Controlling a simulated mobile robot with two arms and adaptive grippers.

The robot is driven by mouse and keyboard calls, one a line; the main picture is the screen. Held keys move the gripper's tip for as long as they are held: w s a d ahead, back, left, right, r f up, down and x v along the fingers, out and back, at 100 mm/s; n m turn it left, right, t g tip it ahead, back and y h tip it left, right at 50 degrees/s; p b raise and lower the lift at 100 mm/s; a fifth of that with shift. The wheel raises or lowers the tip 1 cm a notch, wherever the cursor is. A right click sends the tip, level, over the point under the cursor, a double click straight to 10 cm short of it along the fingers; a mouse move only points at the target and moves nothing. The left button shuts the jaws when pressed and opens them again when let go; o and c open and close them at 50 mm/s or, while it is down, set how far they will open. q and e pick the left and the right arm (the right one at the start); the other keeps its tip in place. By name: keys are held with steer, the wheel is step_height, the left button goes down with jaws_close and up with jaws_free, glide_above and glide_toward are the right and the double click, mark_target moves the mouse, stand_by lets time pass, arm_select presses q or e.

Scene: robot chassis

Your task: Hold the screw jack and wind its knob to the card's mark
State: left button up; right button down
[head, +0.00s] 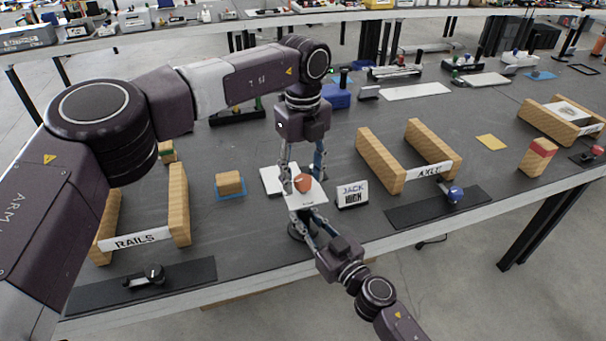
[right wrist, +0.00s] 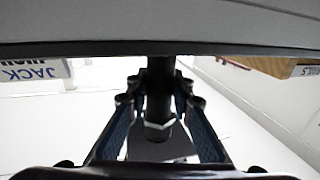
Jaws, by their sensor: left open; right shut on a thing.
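The screw jack stands near the table's front edge, with an orange-red knob (head: 303,183) above a white plate (head: 306,197). My left gripper (head: 303,172) comes down from above. It is open, with one finger on each side of the knob; I cannot tell whether they touch it. My right gripper (head: 309,222) reaches in from the front and is shut on the jack below the plate. In the right wrist view its fingers lie either side of the dark jack post (right wrist: 160,90). The card (head: 352,194) reads JACK, with a blurred second line, just right of the jack.
The RAILS wooden fixture (head: 180,205) stands left, and the AXLE fixture (head: 380,160) stands right. A wooden block (head: 229,183) sits on a blue-outlined square left of the jack. Dark mats with knobbed devices lie along the front edge. My left arm covers much of the left side.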

arm_select(q)
steer(key=shift+c, duration=0.3)
steer(key=c, duration=1.1)
steer(key=shift+m, duration=0.5)
steer(key=m, duration=0.3)
steer(key=shift+m, duration=0.4)
steer(key=m, duration=0.5)
steer(key=shift+r, duration=0.1)
steer(key=m, duration=0.5)
steer(key=shift+m, duration=0.4)
arm_select(e)
steer(key=shift+f, duration=0.1)
arm_select(q)
steer(key=m, duration=0.4)
steer(key=shift+m, duration=0.4)
arm_select(e)
steer(key=shift+d, duration=0.1)
